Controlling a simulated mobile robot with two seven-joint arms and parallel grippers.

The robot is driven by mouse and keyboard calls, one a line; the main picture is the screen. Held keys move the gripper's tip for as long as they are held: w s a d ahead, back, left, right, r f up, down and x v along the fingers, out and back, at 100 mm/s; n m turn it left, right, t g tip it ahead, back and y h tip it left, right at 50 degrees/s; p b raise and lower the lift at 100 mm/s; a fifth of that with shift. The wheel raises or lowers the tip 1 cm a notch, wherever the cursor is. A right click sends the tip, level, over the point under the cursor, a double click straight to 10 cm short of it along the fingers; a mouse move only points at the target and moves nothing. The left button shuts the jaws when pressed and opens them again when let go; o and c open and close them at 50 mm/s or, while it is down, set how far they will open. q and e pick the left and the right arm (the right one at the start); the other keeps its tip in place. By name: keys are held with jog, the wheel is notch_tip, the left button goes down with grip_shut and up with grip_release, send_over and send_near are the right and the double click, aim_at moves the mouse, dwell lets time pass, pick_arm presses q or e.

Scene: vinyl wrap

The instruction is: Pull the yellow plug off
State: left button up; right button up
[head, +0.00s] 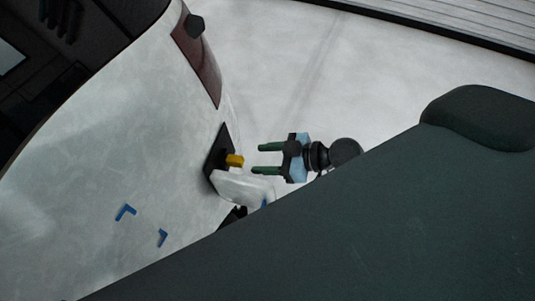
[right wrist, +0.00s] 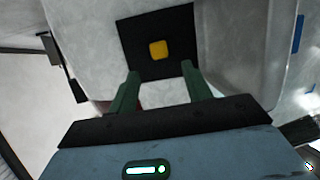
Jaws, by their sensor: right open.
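The yellow plug (head: 235,160) sits in a dark square recess (head: 217,146) on the side of the white car body. In the right wrist view the yellow plug (right wrist: 158,50) is near the middle of the black square (right wrist: 130,38), beyond the fingertips. My right gripper (head: 258,159) is open, its two green fingers pointing at the plug with a small gap between. In the right wrist view the fingertips of my right gripper (right wrist: 160,70) are spread to either side below the plug, with nothing between them. My left gripper is not in view.
A white flap (head: 241,187) stands open just below the plug in the head view. A red tail light (head: 198,60) is above the recess. Blue corner marks (head: 125,212) are on the car's panel. The pale floor (head: 330,70) behind my right gripper is clear.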

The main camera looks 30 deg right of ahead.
aim_at(242, 159)
jog(key=x, duration=0.5)
jog(key=shift+w+a+f, duration=0.1)
jog(key=shift+w+a, duration=0.15)
jog(key=shift+a, duration=0.05)
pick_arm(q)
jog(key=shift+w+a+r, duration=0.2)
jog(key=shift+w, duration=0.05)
pick_arm(e)
jog(key=shift+w+a+f, duration=0.3)
jog(key=shift+w+a, duration=0.05)
jog(key=shift+a, duration=0.05)
jog(key=shift+c, duration=0.4)
grip_shut()
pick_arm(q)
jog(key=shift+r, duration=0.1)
pick_arm(e)
jog(key=shift+s+d+r, duration=0.1)
jog(key=shift+s+d, duration=0.35)
jog(key=shift+d, duration=0.1)
pick_arm(q)
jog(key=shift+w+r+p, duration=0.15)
jog(key=shift+p, duration=0.2)
pick_arm(e)
jog(key=s+d, duration=0.4)
jog(key=d, duration=0.1)
jog(key=shift+s+r, duration=0.3)
jog(key=shift+r, duration=0.1)
dwell(0.4)
dwell(0.6)
